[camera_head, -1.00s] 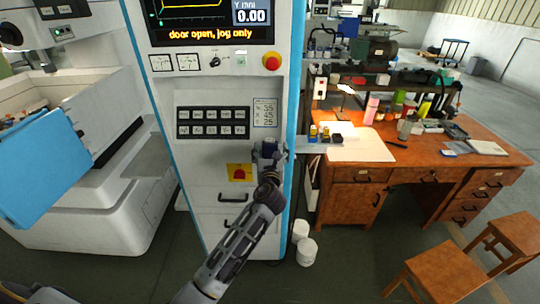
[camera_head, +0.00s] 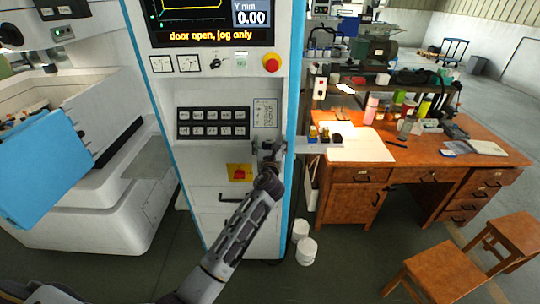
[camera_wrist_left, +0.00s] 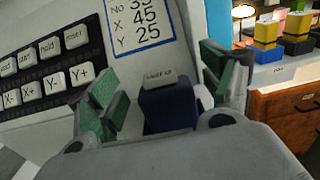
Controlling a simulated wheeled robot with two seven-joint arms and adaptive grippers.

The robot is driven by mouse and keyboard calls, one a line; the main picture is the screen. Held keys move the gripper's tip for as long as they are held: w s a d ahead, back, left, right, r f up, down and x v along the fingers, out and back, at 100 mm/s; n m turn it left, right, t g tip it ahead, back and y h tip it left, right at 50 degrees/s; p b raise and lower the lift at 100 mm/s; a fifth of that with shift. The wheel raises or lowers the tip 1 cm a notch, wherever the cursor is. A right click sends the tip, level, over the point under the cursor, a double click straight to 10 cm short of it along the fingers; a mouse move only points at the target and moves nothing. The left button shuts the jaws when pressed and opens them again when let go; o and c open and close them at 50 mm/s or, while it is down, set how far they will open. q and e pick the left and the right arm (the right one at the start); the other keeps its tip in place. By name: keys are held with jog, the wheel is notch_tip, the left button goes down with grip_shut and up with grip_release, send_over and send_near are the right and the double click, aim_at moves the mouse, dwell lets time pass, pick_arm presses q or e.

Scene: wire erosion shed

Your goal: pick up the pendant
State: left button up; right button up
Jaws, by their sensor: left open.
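A dark blue block with a grey labelled top (camera_wrist_left: 170,105), perhaps the pendant, shows in the left wrist view in front of the machine cabinet; I cannot read its label. My left gripper (camera_wrist_left: 160,82) is open, with its green-padded fingers on either side of the block and a gap visible to each side. In the head view my left gripper (camera_head: 268,146) is at the cabinet front, below the small number card and beside the yellow-and-red switch. There the block is mostly hidden by the gripper. My right gripper is not in view.
The cabinet has a button panel (camera_head: 213,123), a red stop knob (camera_head: 271,61) and drawer handles. A shelf with small coloured blocks (camera_head: 323,136) juts out at its right, by a wooden desk (camera_head: 440,152). White pots (camera_head: 306,250) stand on the floor.

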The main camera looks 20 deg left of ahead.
pick_arm(q)
jog(key=shift+w+a, duration=0.2)
jog(key=shift+w, duration=0.5)
jog(key=c, duration=1.6)
jog(key=shift+r, duration=0.15)
jog(key=shift+c, duration=0.2)
jog(key=shift+s+r, duration=0.2)
jog(key=shift+r, duration=0.25)
notch_tip(320, 180, up, 6)
jog(key=shift+d, duration=0.1)
jog(key=b+v, duration=0.1)
jog(key=v, duration=1.8)
jog(key=shift+s+b, duration=0.3)
jog(key=shift+b, duration=0.1)
